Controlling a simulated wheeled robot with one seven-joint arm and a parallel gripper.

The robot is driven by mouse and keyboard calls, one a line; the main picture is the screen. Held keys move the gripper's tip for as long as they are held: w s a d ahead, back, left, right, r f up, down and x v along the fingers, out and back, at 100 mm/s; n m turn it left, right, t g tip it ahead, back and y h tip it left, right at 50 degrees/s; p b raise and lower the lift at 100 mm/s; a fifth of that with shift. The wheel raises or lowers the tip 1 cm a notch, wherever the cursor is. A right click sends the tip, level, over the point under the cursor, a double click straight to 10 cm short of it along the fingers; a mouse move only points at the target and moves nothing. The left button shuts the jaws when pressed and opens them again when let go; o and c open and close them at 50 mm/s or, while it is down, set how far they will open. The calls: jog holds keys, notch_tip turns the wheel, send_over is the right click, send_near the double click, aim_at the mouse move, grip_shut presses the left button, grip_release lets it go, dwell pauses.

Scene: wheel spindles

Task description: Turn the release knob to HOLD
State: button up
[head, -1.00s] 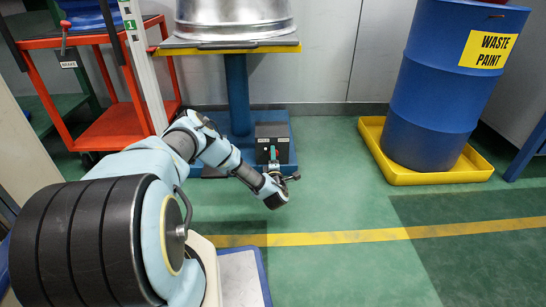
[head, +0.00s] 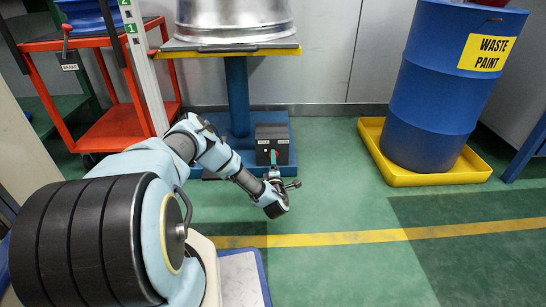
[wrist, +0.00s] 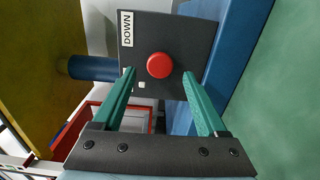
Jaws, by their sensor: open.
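A dark control box (head: 281,131) stands on the blue pedestal base, with small labels too small to read in the head view. In the wrist view the box face (wrist: 190,40) carries a round red button (wrist: 159,65) and a label reading DOWN (wrist: 127,29). My gripper (head: 274,158) is in front of the box; in the wrist view its two green fingers (wrist: 158,75) are open and apart, with the red button between their tips in the picture. I cannot tell whether they touch the box. I see no knob marked HOLD; it may be hidden.
The blue pedestal (head: 238,95) carries a platform with a metal wheel rim (head: 235,18). A red cart (head: 115,125) stands to the left. A blue waste paint drum (head: 440,95) sits in a yellow tray (head: 440,175) to the right. Green floor (head: 335,180) between is clear.

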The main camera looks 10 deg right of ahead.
jog(key=s+a+p, duration=0.1)
jog(key=s+p, duration=0.1)
jog(key=s, duration=0.5)
jog(key=shift+s+a, duration=0.25)
jog(key=shift+s, duration=0.05)
